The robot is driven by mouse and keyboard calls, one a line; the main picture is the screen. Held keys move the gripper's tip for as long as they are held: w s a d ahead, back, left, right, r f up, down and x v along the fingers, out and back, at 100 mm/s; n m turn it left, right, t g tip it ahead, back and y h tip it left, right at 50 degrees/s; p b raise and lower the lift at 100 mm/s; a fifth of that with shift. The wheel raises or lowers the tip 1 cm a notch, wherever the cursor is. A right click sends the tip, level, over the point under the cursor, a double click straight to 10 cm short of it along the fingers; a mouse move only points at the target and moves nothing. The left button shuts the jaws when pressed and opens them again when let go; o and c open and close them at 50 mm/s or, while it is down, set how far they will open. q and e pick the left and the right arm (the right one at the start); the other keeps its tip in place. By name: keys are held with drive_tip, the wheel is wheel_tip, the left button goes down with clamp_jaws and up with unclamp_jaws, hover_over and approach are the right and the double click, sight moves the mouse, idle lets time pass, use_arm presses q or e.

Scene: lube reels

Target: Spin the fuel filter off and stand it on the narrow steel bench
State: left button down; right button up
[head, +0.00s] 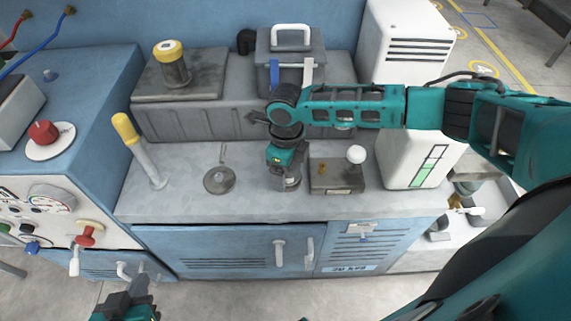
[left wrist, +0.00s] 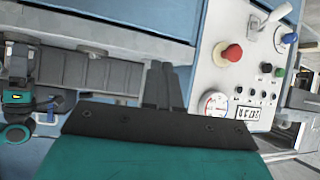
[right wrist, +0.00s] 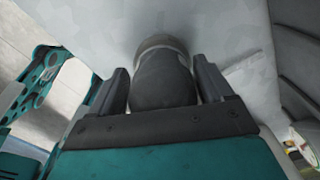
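A dark grey cylinder with a pale ring at its far end, which looks like the fuel filter (right wrist: 165,82), sits between the fingers of my right gripper (right wrist: 163,88) in the right wrist view. The fingers lie close along both its sides. In the head view my right gripper (head: 289,178) points down over the middle of the grey steel bench top (head: 235,205). It hides much of the filter, and I cannot tell whether the filter touches the surface. My left gripper (head: 140,285) is empty, low in front of the blue cabinet, its fingers together in the left wrist view (left wrist: 163,85).
On the bench top stand a yellow-handled lever (head: 140,150), a round metal disc (head: 219,180) and a small box with a white knob (head: 337,178). A yellow-capped cylinder (head: 172,65) stands behind. A control panel (head: 60,215) is at the left, a white canister (head: 415,155) at the right.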

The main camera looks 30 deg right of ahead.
drive_tip(key=shift+o, duration=1.2)
drive_tip(key=shift+w+r, duration=0.15)
drive_tip(key=shift+w+r, duration=0.1)
drive_tip(key=shift+r, duration=0.65)
wheel_tip(320, 180, up, 11)
drive_tip(key=shift+p, duration=0.95)
drive_tip(key=shift+r+p, duration=0.35)
drive_tip(key=shift+r, duration=0.15)
use_arm(q)
drive_tip(key=shift+s+a+r+y+p, duration=0.2)
drive_tip(key=shift+s+a+r+p, duration=0.15)
drive_tip(key=shift+a+r+p, duration=0.4)
drive_tip(key=shift+s+a+r+y+p, duration=0.2)
drive_tip(key=shift+s+a+r+p, duration=0.25)
drive_tip(key=shift+p, duration=0.5)
use_arm(e)
drive_tip(key=shift+r, duration=2.2)
